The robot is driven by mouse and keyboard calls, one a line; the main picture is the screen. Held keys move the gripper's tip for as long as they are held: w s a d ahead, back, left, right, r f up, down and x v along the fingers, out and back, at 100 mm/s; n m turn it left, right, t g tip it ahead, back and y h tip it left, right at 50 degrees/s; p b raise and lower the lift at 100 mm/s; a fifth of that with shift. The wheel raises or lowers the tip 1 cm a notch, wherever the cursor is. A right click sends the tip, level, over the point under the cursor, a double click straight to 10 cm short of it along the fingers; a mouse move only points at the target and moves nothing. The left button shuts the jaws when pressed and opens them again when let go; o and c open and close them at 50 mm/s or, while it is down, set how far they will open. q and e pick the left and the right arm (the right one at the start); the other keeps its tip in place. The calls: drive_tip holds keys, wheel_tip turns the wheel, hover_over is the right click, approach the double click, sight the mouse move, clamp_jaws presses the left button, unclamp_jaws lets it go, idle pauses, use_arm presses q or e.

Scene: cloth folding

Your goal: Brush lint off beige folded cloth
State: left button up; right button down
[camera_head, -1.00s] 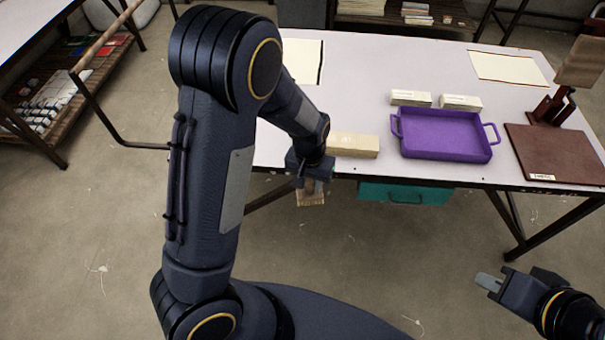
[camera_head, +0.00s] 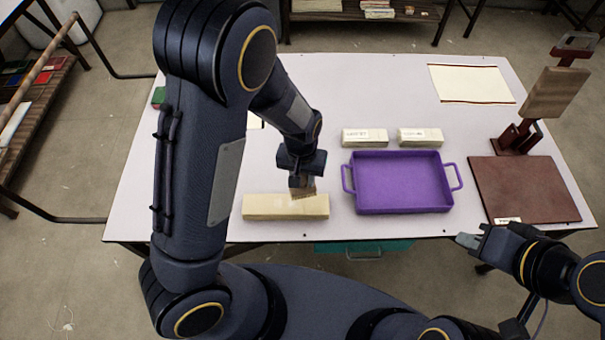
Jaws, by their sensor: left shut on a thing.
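The beige folded cloth (camera_head: 270,208) lies as a long flat block near the front edge of the table. My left gripper (camera_head: 302,180) is shut on a small brush (camera_head: 303,191) with tan bristles pointing down. The brush is at the right part of the cloth; whether the bristles touch it I cannot tell. My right gripper (camera_head: 468,240) is empty at the table's front edge, right of the cloth; its finger gap is unclear. No lint can be made out on the cloth.
A purple tray (camera_head: 347,188) stands right of the cloth. Two pale labelled blocks (camera_head: 364,138) (camera_head: 420,138) lie behind it. A brown board (camera_head: 522,190) and a stand (camera_head: 517,138) are at the right. A bordered sheet (camera_head: 470,84) lies at the back right.

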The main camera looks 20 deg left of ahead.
sight(303, 188)
use_arm(q)
drive_tip(key=shift+w+f, duration=0.1)
drive_tip(key=shift+f, duration=0.1)
drive_tip(key=shift+f+b, duration=0.6)
drive_tip(key=shift+b, duration=0.05)
drive_tip(key=shift+f+b, duration=1.8)
drive_tip(key=shift+f, duration=0.35)
drive_tip(key=shift+f+b, duration=0.85)
drive_tip(key=shift+f, duration=0.2)
drive_tip(key=shift+a, duration=0.15)
drive_tip(key=shift+s+a+r, duration=0.1)
drive_tip(key=shift+s+a, duration=0.2)
drive_tip(key=shift+a, duration=0.45)
drive_tip(key=shift+s+a+r, duration=0.1)
drive_tip(key=shift+s+a, duration=0.15)
drive_tip(key=shift+a, duration=0.45)
drive_tip(key=shift+s+a+f, duration=0.1)
drive_tip(key=shift+s+a, duration=0.1)
drive_tip(key=shift+a, duration=0.6)
drive_tip(key=shift+s+a+f, duration=0.1)
drive_tip(key=shift+s+a, duration=0.1)
drive_tip(key=shift+a, duration=0.55)
drive_tip(key=shift+s+a+r+b, duration=0.15)
drive_tip(key=shift+s+a, duration=0.1)
drive_tip(key=shift+a, duration=0.6)
drive_tip(key=shift+s+a+f+b, duration=0.15)
drive_tip(key=shift+s+a, duration=0.1)
drive_tip(key=shift+a, duration=0.55)
